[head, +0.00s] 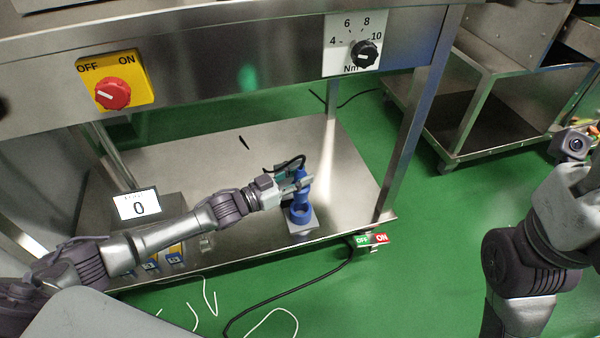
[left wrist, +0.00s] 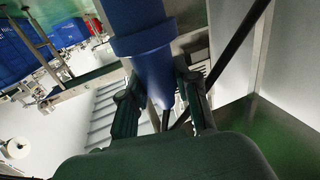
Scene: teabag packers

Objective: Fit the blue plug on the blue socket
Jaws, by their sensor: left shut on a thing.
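The blue plug (head: 301,173) is in my left gripper (head: 297,185), above the lower steel shelf. In the left wrist view the plug (left wrist: 152,70) is a blue cylinder with a wider collar, between the two fingers (left wrist: 165,100). A black cable leaves its end. The blue socket (head: 299,214) stands upright on a grey plate at the shelf's front right. The plug is lined up closely over the socket in the head view. The gripper hides part of the join, so I cannot tell whether they touch or are mated. My right gripper's fingers are out of view.
A steel bench front with a red knob (head: 113,93) and a dial (head: 365,53) overhangs the shelf. A display reading 0 (head: 138,204) stands left on the shelf. The shelf's middle is mostly clear.

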